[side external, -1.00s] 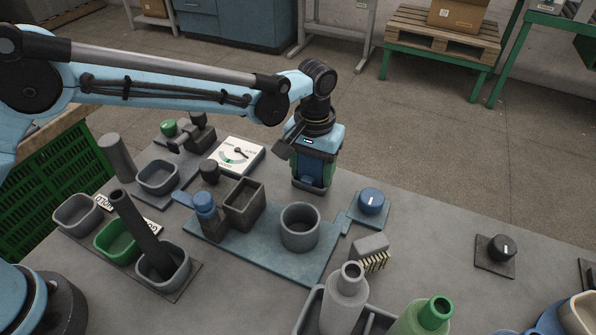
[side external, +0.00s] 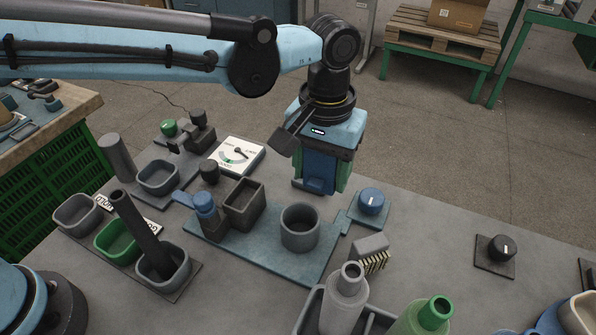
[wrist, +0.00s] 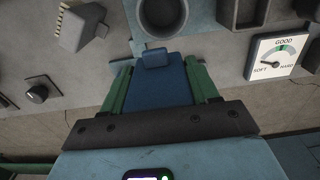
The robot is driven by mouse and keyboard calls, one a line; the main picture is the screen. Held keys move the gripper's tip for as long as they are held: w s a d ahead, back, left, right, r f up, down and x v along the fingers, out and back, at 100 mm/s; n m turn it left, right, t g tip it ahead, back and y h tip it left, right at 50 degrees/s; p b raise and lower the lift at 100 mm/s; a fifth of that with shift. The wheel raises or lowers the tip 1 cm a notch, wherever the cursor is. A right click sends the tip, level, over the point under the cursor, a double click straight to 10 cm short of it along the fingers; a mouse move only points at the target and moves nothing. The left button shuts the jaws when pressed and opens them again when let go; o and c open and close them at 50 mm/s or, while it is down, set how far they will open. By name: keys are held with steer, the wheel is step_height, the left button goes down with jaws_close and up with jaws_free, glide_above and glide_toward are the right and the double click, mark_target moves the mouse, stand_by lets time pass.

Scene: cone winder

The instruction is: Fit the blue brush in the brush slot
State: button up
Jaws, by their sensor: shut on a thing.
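My gripper (side external: 321,190) has green fingers on either side of a blue block, which I take to be the blue brush (side external: 319,172). It is held above the bench, behind the grey cup. In the wrist view the blue block (wrist: 155,85) fills the space between the green fingers, with a smaller blue piece at its far end. No bristles show. A dark rectangular open holder (side external: 244,206) stands on a blue plate (side external: 270,254), left of the gripper; I cannot tell whether it is the brush slot.
A grey round cup (side external: 300,228) stands on the plate, beside a blue knob (side external: 371,201). A grey brush with pale bristles (side external: 371,252) lies in front, near grey and green bottles (side external: 344,301). A gauge (side external: 237,155) is behind. The bench's right middle is mostly clear.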

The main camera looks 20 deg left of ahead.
steer(key=shift+s+d+r, duration=0.4)
steer(key=shift+s+r, duration=0.1)
steer(key=shift+s, duration=0.25)
steer(key=shift+s+a+r+m, duration=0.25)
steer(key=shift+a+m, duration=0.1)
steer(key=shift+m, duration=0.25)
steer(key=shift+s+a+f+m, duration=0.5)
steer(key=shift+a+m, duration=1.45)
steer(key=shift+m, duration=0.85)
steer(key=shift+s+a+f+m, duration=0.45)
steer(key=shift+a+m, duration=1.5)
steer(key=shift+m, duration=0.85)
steer(key=shift+s+a+f+m, duration=0.45)
steer(key=shift+a+m, duration=1.5)
steer(key=shift+m, duration=0.85)
steer(key=shift+f, duration=0.4)
steer(key=shift+f, duration=0.35)
steer(key=shift+f, duration=0.4)
